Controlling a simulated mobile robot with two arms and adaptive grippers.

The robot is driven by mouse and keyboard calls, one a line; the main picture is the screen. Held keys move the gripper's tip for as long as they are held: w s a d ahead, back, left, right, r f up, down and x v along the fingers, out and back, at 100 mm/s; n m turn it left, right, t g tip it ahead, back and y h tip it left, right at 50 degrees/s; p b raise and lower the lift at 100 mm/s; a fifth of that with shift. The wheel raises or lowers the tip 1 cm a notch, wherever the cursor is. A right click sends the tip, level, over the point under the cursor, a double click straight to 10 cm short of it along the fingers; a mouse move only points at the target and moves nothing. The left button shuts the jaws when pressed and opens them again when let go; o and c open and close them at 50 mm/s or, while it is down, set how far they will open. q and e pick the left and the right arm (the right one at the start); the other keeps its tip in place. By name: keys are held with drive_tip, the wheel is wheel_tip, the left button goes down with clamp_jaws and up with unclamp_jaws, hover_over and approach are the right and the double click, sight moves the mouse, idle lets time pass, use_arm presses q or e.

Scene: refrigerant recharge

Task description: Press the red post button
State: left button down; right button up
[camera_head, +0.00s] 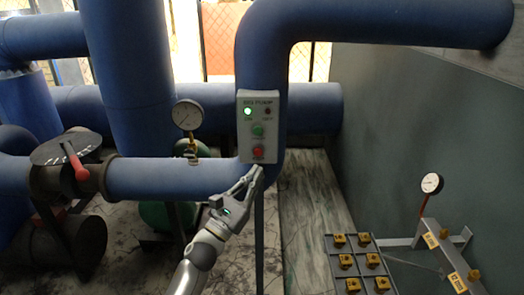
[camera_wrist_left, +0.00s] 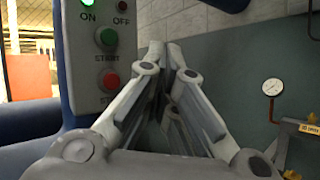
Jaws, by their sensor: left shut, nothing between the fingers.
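The red button (camera_head: 258,152) sits low on a grey-white control box (camera_head: 243,126) mounted in front of a blue pipe. A green button (camera_head: 258,131) is above it, and at the top a green ON lamp (camera_head: 248,112) is lit beside a dark red OFF lamp (camera_head: 267,111). My left gripper (camera_head: 256,172) is shut and empty, with its fingertips just below the red button. In the left wrist view the red button (camera_wrist_left: 110,82) is left of the fingers (camera_wrist_left: 165,50), which point past the box's right side. I cannot tell whether they touch the box. My right gripper is not in view.
Large blue pipes (camera_head: 125,70) fill the left and back. A pressure gauge (camera_head: 187,115) and a valve with a red handle (camera_head: 75,162) are on the left. Yellow fittings (camera_head: 346,261) on a tray and another gauge (camera_head: 432,183) are at the lower right.

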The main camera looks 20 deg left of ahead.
sight(258, 151)
use_arm(q)
drive_tip(key=w+b, duration=0.1)
drive_tip(key=w, duration=0.1)
drive_tip(key=w+a+b, duration=0.1)
drive_tip(key=w, duration=0.2)
drive_tip(key=w+a+b, duration=0.1)
drive_tip(key=w, duration=0.2)
drive_tip(key=shift+w+a+b, duration=0.2)
drive_tip(key=shift+a+b, duration=0.05)
drive_tip(key=shift+b, duration=0.1)
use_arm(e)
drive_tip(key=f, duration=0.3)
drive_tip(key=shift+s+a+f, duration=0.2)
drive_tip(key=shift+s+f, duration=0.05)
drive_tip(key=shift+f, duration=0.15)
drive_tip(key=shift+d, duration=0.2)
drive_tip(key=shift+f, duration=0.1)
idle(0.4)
use_arm(q)
drive_tip(key=shift+w+a+b, duration=0.1)
drive_tip(key=shift+w+b, duration=0.3)
drive_tip(key=shift+b, duration=0.25)
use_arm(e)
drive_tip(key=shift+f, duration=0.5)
